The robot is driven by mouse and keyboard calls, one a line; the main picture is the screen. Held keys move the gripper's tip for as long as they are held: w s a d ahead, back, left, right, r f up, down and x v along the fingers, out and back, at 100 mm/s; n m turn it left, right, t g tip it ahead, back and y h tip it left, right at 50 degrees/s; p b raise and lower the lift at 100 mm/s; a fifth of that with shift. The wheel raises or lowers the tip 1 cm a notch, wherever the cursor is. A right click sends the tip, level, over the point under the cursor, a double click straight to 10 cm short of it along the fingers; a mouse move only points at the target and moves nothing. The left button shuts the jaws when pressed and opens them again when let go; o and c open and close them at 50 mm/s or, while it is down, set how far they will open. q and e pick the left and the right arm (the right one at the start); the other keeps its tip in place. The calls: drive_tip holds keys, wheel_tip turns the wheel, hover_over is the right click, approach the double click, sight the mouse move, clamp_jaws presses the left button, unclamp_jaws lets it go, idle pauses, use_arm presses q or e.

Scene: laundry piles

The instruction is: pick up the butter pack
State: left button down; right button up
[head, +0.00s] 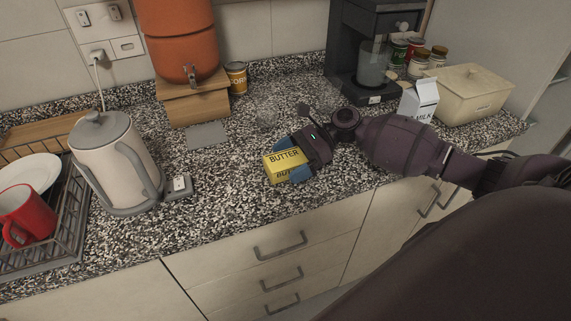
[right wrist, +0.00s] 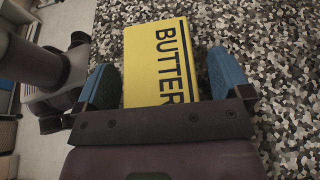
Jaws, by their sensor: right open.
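The yellow butter pack (head: 283,161) lies on the speckled counter near its front edge, with BUTTER printed on it in dark letters. In the right wrist view the butter pack (right wrist: 156,62) extends between the two blue fingers. My right gripper (head: 287,169) is open around the pack, with one finger on each side. In the right wrist view the right gripper (right wrist: 162,82) shows a gap between the pack and the right finger; the left finger is close to the pack. Part of the pack is hidden by the gripper.
A kettle (head: 117,158) and a dish rack (head: 72,225) with a red mug (head: 26,213) stand at left. A corn can (head: 236,77), coffee machine (head: 365,50), milk carton (head: 420,99) and cream box (head: 470,93) stand behind. Counter (head: 215,215) in front of the kettle's right is clear.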

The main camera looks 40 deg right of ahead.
drive_tip(key=c, duration=1.1)
drive_tip(key=shift+r, duration=0.1)
drive_tip(key=shift+c, duration=0.2)
